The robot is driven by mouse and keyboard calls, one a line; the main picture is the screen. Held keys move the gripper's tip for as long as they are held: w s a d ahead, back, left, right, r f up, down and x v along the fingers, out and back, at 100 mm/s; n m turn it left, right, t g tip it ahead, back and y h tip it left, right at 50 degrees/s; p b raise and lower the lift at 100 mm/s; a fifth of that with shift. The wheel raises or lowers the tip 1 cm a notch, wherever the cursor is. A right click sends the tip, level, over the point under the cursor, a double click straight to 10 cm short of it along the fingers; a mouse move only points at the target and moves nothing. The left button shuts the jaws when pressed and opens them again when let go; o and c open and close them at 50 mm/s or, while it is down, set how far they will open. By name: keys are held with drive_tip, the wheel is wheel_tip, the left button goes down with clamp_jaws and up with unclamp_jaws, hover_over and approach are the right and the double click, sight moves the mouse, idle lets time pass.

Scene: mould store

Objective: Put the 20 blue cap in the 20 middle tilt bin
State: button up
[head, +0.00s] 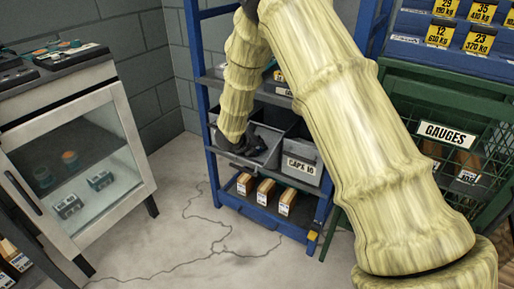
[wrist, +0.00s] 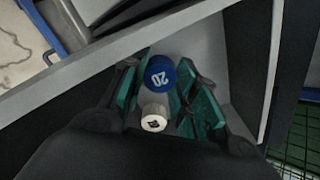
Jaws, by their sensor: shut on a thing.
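The blue cap (wrist: 160,72), marked 20, is between the teal pads of my gripper (wrist: 158,80) in the wrist view. My gripper is shut on it. A white cap-like piece (wrist: 154,113) with a dark mark shows just below the blue cap; I cannot tell whether it touches the pads. In the head view my gripper (head: 250,145) reaches down into a grey tilt bin (head: 262,158) that is tipped forward on the blue rack. The cap is hidden there, and this bin's label cannot be read.
A grey bin labelled CAPS 10 (head: 301,168) stands right of the tipped bin. Small boxes (head: 265,192) sit on the shelf below. A glass-door cabinet (head: 80,155) is at left, a green wire cage labelled GAUGES (head: 446,132) at right. The floor (head: 190,235) in front is clear.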

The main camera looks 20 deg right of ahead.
drive_tip(key=o, duration=0.8)
drive_tip(key=shift+a+r, duration=0.1)
